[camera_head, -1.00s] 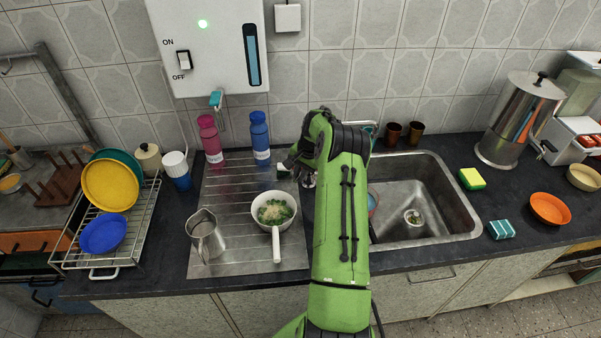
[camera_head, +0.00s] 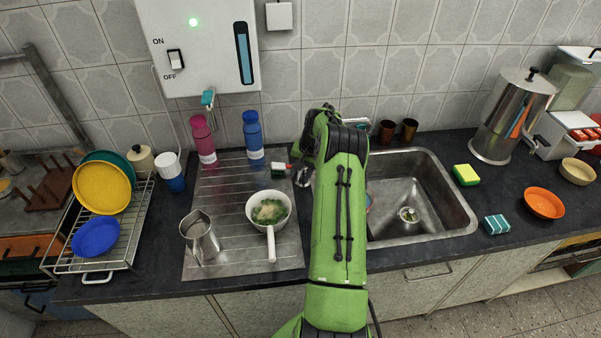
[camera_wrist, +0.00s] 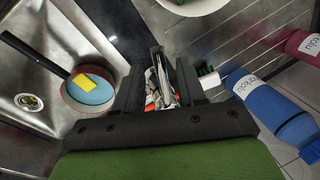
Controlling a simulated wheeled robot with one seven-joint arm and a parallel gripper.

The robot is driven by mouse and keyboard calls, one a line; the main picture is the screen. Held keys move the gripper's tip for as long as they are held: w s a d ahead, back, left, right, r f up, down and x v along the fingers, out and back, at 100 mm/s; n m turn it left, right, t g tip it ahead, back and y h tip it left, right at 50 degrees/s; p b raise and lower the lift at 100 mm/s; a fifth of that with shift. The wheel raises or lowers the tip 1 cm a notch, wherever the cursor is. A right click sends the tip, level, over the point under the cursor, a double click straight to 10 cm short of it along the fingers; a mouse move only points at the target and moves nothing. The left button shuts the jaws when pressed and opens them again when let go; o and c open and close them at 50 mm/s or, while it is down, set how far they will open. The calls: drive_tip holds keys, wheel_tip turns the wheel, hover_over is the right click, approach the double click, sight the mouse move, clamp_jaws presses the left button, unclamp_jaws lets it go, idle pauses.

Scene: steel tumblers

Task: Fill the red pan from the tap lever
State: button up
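The red pan (camera_wrist: 88,91) lies in the sink basin (camera_wrist: 38,75). In the wrist view it has a reddish rim, a black handle, a blue inside and a yellow patch in it; whether it holds water is unclear. In the head view only a sliver of the pan (camera_head: 369,203) shows beside my arm. My gripper (camera_wrist: 162,88) is open, with a shiny steel piece, possibly part of the tap, between its fingers; contact cannot be told. In the head view my arm hides the gripper's fingertips. A teal lever (camera_head: 208,97) hangs under the white wall heater (camera_head: 200,45).
A white pot (camera_head: 268,212) with food and a steel jug (camera_head: 199,238) stand on the drainboard left of my arm. Pink (camera_head: 203,140) and blue bottles (camera_head: 253,135) stand behind. A yellow sponge (camera_head: 466,175) lies right of the sink.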

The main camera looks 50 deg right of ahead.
drive_tip(key=p+v, duration=0.1)
drive_tip(key=v, duration=1.4)
drive_tip(key=shift+r, duration=0.35)
